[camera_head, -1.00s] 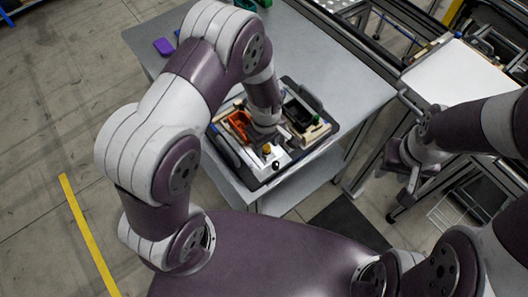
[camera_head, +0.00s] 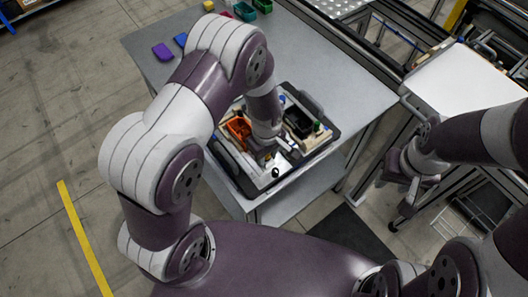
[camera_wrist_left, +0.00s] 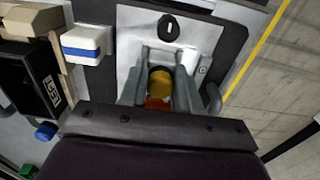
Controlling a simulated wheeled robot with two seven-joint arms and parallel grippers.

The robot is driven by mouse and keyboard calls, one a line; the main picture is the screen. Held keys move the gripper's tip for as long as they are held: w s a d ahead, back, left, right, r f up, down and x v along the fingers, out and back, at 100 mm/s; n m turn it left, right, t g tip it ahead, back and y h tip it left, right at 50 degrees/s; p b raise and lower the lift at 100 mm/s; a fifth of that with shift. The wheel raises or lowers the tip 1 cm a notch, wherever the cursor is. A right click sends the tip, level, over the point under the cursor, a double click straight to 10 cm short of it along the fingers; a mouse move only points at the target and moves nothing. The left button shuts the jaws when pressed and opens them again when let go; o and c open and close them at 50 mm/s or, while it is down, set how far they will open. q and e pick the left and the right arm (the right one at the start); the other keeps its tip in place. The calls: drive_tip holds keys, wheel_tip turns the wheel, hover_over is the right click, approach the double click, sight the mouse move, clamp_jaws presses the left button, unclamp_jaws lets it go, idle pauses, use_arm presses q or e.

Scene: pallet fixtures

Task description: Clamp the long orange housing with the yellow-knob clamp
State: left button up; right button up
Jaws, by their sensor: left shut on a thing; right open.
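The orange housing (camera_head: 238,128) lies in the left part of the black-rimmed pallet (camera_head: 222,172), beside my left gripper. The yellow knob (camera_wrist_left: 160,84) of the clamp is between the fingers of my left gripper (camera_wrist_left: 159,92) in the left wrist view, and the fingers are shut on it. A small orange-red part shows just below the knob there. In the head view my left gripper (camera_head: 266,153) reaches down to the front of the pallet and mostly hides the knob. My right gripper (camera_head: 410,188) is open and empty, off to the right, away from the pallet.
A black knob (camera_wrist_left: 168,27) stands on the light plate close to the yellow one. A black bin (camera_head: 298,122) sits in the pallet's right part. Purple (camera_head: 162,52) and green (camera_head: 244,11) blocks lie at the table's back. The table right of the pallet is clear.

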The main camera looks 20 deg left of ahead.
use_arm(q)
drive_tip(key=shift+w+a, duration=0.8)
drive_tip(key=shift+a, duration=0.25)
drive_tip(key=o, duration=0.8)
drive_tip(key=shift+d, duration=0.1)
wheel_tip(320, 180, up, 8)
drive_tip(key=p, duration=0.7)
